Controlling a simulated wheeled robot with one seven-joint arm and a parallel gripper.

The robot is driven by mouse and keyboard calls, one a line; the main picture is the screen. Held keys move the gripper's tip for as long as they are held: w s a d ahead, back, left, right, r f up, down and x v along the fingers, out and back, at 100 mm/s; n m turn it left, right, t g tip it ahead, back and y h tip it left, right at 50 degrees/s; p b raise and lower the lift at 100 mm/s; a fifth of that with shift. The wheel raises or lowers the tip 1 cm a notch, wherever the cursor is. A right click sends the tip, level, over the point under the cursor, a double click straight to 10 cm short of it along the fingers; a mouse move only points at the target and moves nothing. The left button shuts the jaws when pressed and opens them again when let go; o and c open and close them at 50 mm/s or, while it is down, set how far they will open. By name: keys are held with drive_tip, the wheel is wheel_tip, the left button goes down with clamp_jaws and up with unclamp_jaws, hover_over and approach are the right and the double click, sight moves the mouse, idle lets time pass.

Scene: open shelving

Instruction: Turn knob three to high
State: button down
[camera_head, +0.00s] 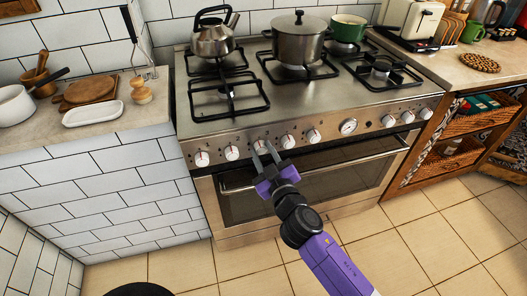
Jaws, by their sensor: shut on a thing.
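The stove's front panel carries a row of white knobs. The third knob from the left (260,147) is partly hidden behind my gripper's fingertips. My gripper (262,151), with grey fingers on a purple body, reaches up to the panel from below. Its fingers stand on either side of the third knob and are shut on it. The first knob (201,158) and second knob (231,152) are to the left. The fourth knob (287,141) and fifth knob (314,135) are to the right. The third knob's setting cannot be read.
A round dial (348,126) and several more knobs are further right. The oven handle (310,170) juts out below the panel. A kettle (213,38), a steel pot (299,40) and a green pot (347,28) stand on the stove. The tiled floor is mostly clear.

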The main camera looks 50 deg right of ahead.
drive_tip(key=n+p, duration=0.1)
drive_tip(key=n, duration=0.4)
drive_tip(key=shift+a+r, duration=0.1)
drive_tip(key=n+g+p, duration=0.1)
drive_tip(key=n+p, duration=0.1)
drive_tip(key=n, duration=0.3)
drive_tip(key=shift+w+n+h, duration=0.1)
drive_tip(key=shift+n+h, duration=0.2)
idle(0.4)
drive_tip(key=c, duration=1)
unclamp_jaws()
drive_tip(key=shift+o, duration=0.2)
drive_tip(key=b+v, duration=0.1)
drive_tip(key=v, duration=0.7)
drive_tip(key=shift+b, duration=0.35)
